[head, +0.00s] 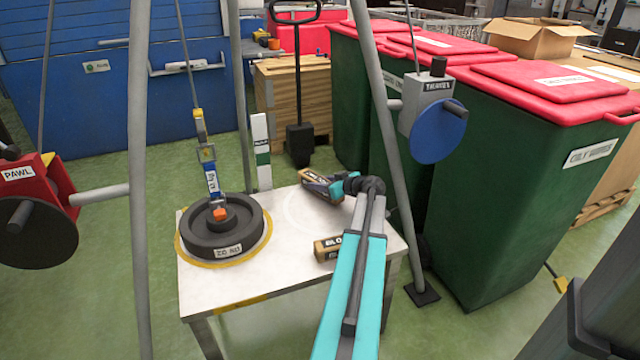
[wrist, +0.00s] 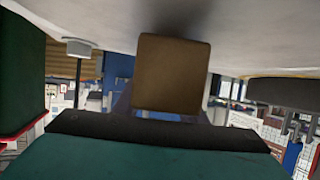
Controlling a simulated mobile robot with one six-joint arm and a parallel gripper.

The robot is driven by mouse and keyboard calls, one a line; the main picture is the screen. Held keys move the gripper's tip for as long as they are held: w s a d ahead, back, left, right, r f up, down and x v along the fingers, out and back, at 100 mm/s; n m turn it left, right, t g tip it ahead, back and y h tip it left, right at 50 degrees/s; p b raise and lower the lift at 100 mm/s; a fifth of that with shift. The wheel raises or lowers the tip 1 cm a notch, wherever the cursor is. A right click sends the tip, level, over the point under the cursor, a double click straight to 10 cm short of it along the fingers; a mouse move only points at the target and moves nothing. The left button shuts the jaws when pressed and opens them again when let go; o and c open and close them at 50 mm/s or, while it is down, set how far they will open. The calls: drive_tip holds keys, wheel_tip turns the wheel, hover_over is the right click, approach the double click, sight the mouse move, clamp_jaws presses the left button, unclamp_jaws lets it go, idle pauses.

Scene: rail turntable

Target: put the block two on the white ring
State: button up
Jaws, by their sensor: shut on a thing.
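My gripper (head: 328,185) is shut on a block (head: 318,182) above the table's back right part. In the wrist view the held block (wrist: 172,72) shows its plain brown end, close to the white table top, with a dark shadow beside it. I cannot read its number. A second brown block (head: 327,249) with a dark label lies on the table nearer the front, beside my arm; its label is partly cut off. The white ring (head: 286,207) is a faint circle on the white table top, just left of and in front of the held block.
The table (head: 215,290) also bears a black weight disc (head: 238,240) on a yellow ring, hung from a strap with a hook. Grey poles (head: 138,180) stand around the table. Green bins (head: 490,190) with red lids stand at the right.

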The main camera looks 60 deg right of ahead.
drive_tip(key=shift+f+b, duration=0.55)
drive_tip(key=shift+b, duration=0.05)
idle(0.5)
drive_tip(key=o, duration=1.5)
drive_tip(key=shift+c, duration=0.2)
drive_tip(key=p+v, duration=0.2)
drive_tip(key=v, duration=1.1)
drive_tip(key=shift+s+a+r, duration=0.2)
drive_tip(key=shift+s, duration=0.1)
drive_tip(key=shift+r+p, duration=0.1)
drive_tip(key=shift+p, duration=0.2)
